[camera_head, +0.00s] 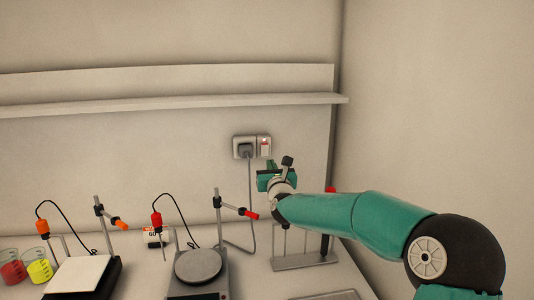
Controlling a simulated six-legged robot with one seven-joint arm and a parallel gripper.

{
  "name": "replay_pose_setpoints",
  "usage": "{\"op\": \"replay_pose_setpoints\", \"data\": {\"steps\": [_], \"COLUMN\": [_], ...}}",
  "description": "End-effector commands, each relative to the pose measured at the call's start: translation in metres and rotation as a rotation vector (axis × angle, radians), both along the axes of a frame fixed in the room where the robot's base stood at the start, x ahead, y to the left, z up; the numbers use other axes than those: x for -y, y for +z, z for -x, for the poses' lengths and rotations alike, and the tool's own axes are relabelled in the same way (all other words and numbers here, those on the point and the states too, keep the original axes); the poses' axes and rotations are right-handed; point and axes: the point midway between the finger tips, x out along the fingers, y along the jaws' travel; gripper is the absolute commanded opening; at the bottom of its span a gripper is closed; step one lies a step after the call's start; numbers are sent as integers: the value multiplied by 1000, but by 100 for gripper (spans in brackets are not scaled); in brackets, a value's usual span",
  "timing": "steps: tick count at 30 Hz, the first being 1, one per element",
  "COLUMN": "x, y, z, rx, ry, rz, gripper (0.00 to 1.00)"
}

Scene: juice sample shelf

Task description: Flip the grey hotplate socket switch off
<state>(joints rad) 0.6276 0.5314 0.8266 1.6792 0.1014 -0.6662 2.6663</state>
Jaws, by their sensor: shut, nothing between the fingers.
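The grey hotplate socket (239,155) is on the back wall, below the shelf, with a dark plug in its left half. Its switch (264,145) is the pale rocker with a red mark on the right half; its exact tilt is too small to tell. A grey cable (251,200) runs down from the plug towards the grey hotplate (199,264) on the bench. My gripper (267,177) is shut and empty, just below and slightly right of the socket, pointing at the wall. It appears apart from the switch; its fingertips are mostly hidden behind its own body.
A long shelf (170,104) crosses the wall above the socket. A white-topped hotplate (79,274), red and yellow beakers (39,271) and probe stands are at left. A grey rack (305,262) stands below my arm. The right wall is close to my arm.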

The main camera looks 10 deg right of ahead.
Motion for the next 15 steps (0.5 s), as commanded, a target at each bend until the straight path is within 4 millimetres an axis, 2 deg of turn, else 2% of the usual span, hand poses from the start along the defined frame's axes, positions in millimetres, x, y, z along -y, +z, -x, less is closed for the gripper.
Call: {"op": "replay_pose_setpoints", "data": {"steps": [9,15], "x": [1,2], "y": [7,10], "z": [-58,-84], "rx": [0,0], "ry": [1,0], "rz": [-2,0], "gripper": [0,0]}}
